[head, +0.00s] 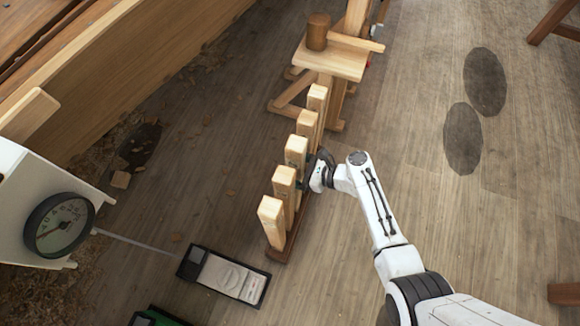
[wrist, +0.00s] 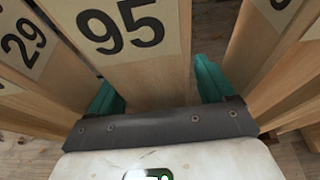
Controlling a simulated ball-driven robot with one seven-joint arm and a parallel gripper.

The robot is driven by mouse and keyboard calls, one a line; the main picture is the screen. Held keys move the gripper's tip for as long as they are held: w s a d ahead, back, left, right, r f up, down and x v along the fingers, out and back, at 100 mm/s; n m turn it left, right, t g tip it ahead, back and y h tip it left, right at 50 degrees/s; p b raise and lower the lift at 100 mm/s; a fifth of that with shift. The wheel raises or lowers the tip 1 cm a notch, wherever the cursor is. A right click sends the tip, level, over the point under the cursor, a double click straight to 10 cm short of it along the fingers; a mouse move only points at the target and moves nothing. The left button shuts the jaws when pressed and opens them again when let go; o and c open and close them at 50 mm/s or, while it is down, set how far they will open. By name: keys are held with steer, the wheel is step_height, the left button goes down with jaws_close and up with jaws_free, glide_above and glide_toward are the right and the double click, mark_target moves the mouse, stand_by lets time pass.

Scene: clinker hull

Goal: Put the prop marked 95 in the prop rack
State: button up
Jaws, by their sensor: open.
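The prop marked 95 (wrist: 132,62) is a pale wooden post with a paper number label. In the wrist view it stands between the two teal fingers of my gripper (wrist: 158,90), which are open on either side of it. I cannot tell whether either finger touches it. In the head view my gripper (head: 309,178) is at the right side of a row of several upright posts, near the middle ones (head: 296,151). Their numbers are not readable there. The row stands on a low brown base (head: 276,253); I cannot tell whether this is the prop rack.
A prop marked 29 (wrist: 28,40) stands left of 95, and another post (wrist: 262,35) is close on the right. A wooden stand (head: 335,62) is behind the row. A black tray (head: 188,264) and a dial gauge (head: 58,226) are at left. Floor at right is mostly clear.

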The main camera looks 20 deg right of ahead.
steer(key=p+v, duration=0.2)
steer(key=v, duration=0.8)
steer(key=shift+r, duration=0.1)
steer(key=s+r+n+g+h+p, duration=0.55)
steer(key=s+r+n+p, duration=0.2)
steer(key=s+n, duration=0.65)
steer(key=s+d+r+n+g+h+p, duration=0.1)
steer(key=s+d+r+n+h, duration=0.2)
steer(key=r, duration=0.4)
steer(key=s+d+r+n+h+p, duration=0.2)
steer(key=s+d+r+n+h, duration=0.1)
steer(key=s+d+r+n, duration=0.2)
step_height(320, 180, up, 3)
steer(key=s+n, duration=0.1)
steer(key=n, duration=0.2)
steer(key=shift+d+f+g, duration=0.25)
steer(key=shift+g, duration=0.1)
steer(key=shift+c, duration=0.4)
